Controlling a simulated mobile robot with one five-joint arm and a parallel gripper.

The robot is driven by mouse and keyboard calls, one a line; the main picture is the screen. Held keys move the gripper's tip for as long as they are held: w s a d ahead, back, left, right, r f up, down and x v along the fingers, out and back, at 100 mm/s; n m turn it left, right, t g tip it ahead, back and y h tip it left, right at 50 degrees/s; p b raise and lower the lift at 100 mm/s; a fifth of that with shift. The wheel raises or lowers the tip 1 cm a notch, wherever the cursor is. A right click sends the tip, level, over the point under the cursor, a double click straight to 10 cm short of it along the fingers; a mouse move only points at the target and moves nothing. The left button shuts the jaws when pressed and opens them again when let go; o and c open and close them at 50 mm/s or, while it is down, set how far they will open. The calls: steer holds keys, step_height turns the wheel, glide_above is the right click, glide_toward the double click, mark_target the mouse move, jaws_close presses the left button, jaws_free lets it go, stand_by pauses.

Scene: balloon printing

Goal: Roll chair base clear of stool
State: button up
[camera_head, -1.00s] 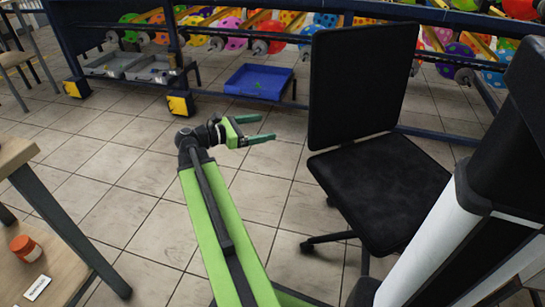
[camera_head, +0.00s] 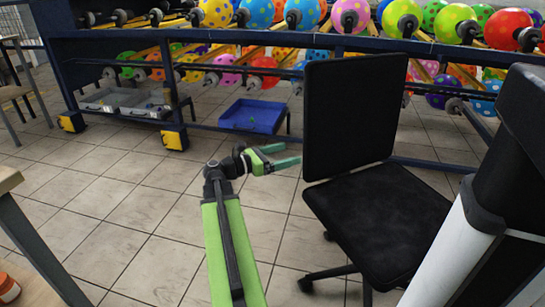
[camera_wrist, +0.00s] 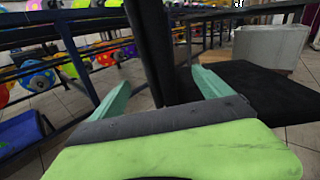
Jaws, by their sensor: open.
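The black office chair (camera_head: 375,205) stands right of centre in the head view, with its upright backrest (camera_head: 352,112) to the left of the seat. Part of its wheeled base (camera_head: 328,276) shows under the seat; the rest is hidden by the seat and by my own body. My gripper (camera_head: 284,157) is open and empty just left of the backrest's lower edge. In the wrist view my gripper (camera_wrist: 160,92) has its fingers spread, with the backrest (camera_wrist: 150,45) and seat (camera_wrist: 262,88) beyond them. A wooden-topped stool or table (camera_head: 10,180) shows at the left edge.
A blue metal rack (camera_head: 240,45) with colourful balloons spans the back. A blue bin (camera_head: 253,116) and grey trays (camera_head: 125,102) sit beneath it. An orange jar (camera_head: 8,288) is at the lower left.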

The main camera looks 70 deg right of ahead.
steer(key=x, duration=1)
steer(key=shift+s+d, duration=0.25)
jaws_close()
